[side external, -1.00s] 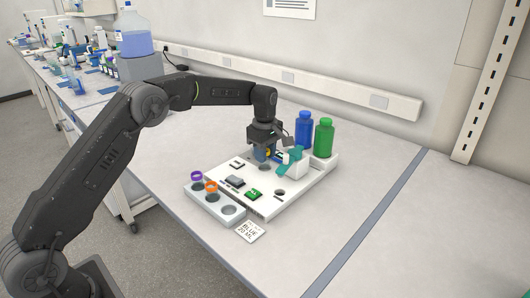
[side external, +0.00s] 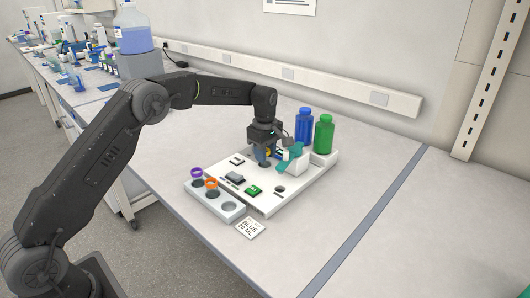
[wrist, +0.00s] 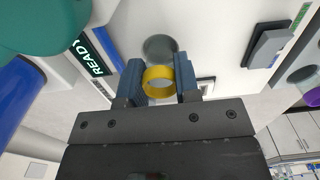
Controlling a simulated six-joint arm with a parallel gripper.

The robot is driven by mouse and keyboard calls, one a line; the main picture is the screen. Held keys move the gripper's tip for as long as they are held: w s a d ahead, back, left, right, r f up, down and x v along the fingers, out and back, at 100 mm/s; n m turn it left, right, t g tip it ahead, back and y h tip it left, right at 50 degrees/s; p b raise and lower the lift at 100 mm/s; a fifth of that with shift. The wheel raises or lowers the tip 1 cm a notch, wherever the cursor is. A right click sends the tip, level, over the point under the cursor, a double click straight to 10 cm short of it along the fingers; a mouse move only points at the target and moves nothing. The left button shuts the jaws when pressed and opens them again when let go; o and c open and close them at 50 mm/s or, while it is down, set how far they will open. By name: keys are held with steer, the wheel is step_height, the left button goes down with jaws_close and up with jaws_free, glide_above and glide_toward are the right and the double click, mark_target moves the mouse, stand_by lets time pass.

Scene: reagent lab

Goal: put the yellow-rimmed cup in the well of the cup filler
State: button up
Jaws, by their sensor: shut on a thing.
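The yellow-rimmed cup (wrist: 158,71) is between the two blue fingers of my gripper (wrist: 159,82) in the wrist view, and the gripper is shut on it. In the side view my gripper (side external: 262,156) is over the back part of the white cup filler (side external: 285,203), and a bit of yellow shows at its fingers. I cannot tell how much gap is left between cup and well.
A grey rack (side external: 210,207) in front holds a purple-rimmed cup (side external: 196,173) and an orange-rimmed cup (side external: 211,183), with one hole empty. Blue (side external: 304,127) and green (side external: 323,135) bottles and a teal part (side external: 290,158) stand close right of my gripper. A card (side external: 250,228) reads BLUE 20 ML.

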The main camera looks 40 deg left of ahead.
steer(key=shift+f, duration=0.3)
steer(key=o, duration=1.3)
steer(key=shift+r, duration=0.1)
step_height(320, 180, up, 7)
stand_by(0.7)
